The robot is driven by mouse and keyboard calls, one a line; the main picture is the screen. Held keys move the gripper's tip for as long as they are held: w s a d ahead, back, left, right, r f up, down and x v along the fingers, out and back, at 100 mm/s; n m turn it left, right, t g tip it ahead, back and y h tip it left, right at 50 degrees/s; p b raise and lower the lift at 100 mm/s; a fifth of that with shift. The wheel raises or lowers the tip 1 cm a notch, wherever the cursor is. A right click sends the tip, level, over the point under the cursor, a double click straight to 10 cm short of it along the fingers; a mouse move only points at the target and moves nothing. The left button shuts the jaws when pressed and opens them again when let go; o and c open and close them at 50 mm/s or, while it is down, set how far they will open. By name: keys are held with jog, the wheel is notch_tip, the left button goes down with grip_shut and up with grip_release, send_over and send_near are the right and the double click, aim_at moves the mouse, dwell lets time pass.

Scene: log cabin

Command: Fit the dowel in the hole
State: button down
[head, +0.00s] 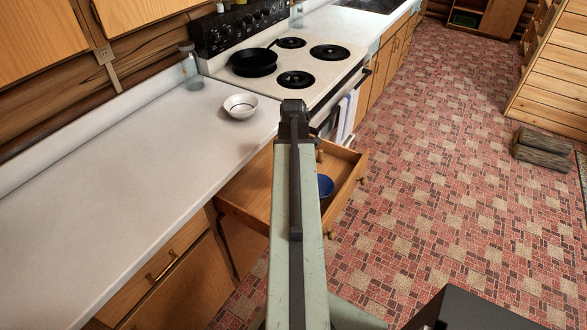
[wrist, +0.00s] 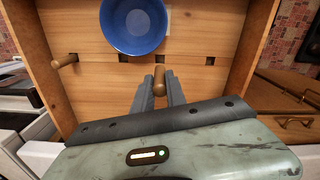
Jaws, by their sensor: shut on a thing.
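In the wrist view my gripper (wrist: 160,88) is shut on a wooden dowel (wrist: 159,78), whose rounded end shows between the fingers. A row of dark holes runs across the wooden drawer bottom (wrist: 100,85). One hole (wrist: 160,59) lies just beyond the held dowel; I cannot tell whether the dowel touches it. Another hole (wrist: 210,60) is to the right and one (wrist: 123,58) to the left. A second dowel (wrist: 64,61) stands at the far-left hole. In the head view my arm hides the gripper and the held dowel.
A blue bowl (wrist: 133,24) sits in the drawer beyond the holes; the drawer (head: 245,195) is pulled out below the counter (head: 130,155). A white bowl (head: 240,106) stands on the counter near the stove (head: 325,75) with a black pan (head: 253,62).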

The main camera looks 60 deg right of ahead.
jog(key=shift+f+b, duration=4.85)
jog(key=c, duration=1.3)
grip_release()
jog(key=shift+r, duration=0.1)
notch_tip(320, 180, up, 8)
jog(key=p, duration=0.8)
